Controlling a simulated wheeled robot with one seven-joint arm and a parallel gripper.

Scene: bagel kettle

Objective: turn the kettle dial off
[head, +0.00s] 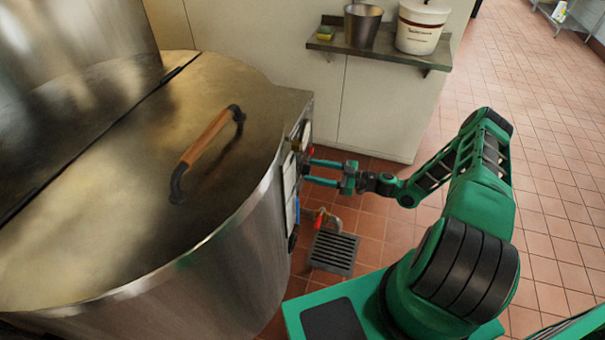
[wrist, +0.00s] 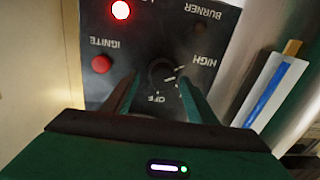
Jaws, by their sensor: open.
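The large steel kettle (head: 225,255) fills the left of the head view. Its control panel (wrist: 225,15) appears upside down in the wrist view, with IGNITE, BURNER, HIGH and OFF labels. The black round dial (wrist: 162,72) sits low on the panel, with white marks between HIGH and OFF. I cannot clearly tell which mark it points to. My gripper (wrist: 160,92) is open, its two green fingers reaching toward the panel on either side of the dial. Contact with the dial cannot be told. In the head view my gripper (head: 312,171) is at the kettle's right side.
A red light (wrist: 120,9) glows on the panel near a red button (wrist: 101,64). A red-handled valve (head: 319,216) and floor grate (head: 333,252) lie below my gripper. A wall shelf (head: 385,52) holds a metal pot and white bucket. Tiled floor is open at right.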

